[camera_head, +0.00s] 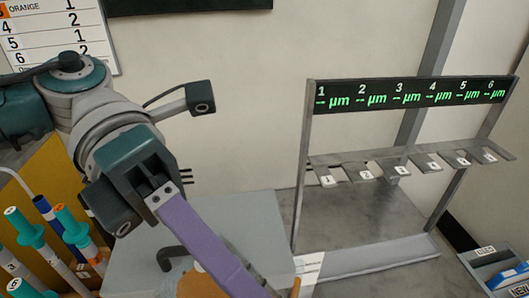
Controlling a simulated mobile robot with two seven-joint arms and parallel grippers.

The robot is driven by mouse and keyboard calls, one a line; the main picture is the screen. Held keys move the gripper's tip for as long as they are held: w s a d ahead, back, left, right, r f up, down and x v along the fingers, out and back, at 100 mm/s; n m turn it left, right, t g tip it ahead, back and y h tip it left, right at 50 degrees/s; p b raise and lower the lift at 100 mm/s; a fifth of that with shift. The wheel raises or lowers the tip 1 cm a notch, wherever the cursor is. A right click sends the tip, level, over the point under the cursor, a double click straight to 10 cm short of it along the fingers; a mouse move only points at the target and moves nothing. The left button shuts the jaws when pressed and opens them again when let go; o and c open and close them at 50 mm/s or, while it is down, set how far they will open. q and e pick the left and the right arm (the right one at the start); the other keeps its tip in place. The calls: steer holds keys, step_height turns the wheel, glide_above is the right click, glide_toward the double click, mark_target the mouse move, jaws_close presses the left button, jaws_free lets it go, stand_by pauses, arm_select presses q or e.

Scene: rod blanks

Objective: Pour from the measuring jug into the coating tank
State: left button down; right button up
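My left arm comes in from the left, and its teal and grey wrist fills much of the left side. A long purple finger of my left gripper (228,268) reaches down to the bottom edge; its other finger and the tips cannot be made out, so its opening is unclear. Beside it, low down, are a dark hooked handle (168,254) and an orange patch (203,284), partly hidden by the finger and cut off by the frame. I cannot tell whether they belong to the measuring jug. The coating tank cannot be identified. My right gripper is out of view.
A grey block (255,222) stands behind the finger. At right is a rack (443,172) with numbered slots under a black µm display (410,94). Teal-capped rods (28,232) stand at left by a yellow panel (50,165). Blue-labelled bins (508,278) are at lower right.

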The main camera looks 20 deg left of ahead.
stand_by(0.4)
arm_select(q)
steer(key=shift+a+b, duration=0.15)
steer(key=shift+b, duration=0.25)
steer(key=shift+w+a+r+h+b, duration=0.1)
steer(key=shift+a+r+h+b, duration=0.1)
steer(key=shift+h+b, duration=0.2)
steer(key=shift+w+a+h+b, duration=0.1)
steer(key=shift+a+h+b, duration=0.2)
steer(key=shift+b, duration=0.35)
steer(key=shift+r, duration=0.1)
stand_by(0.5)
steer(key=shift+a+g+b, duration=0.15)
steer(key=shift+g+b, duration=0.15)
steer(key=shift+b, duration=0.15)
steer(key=shift+w+a+h+b, duration=0.1)
steer(key=shift+a+h+b, duration=0.05)
steer(key=shift+h+b, duration=0.15)
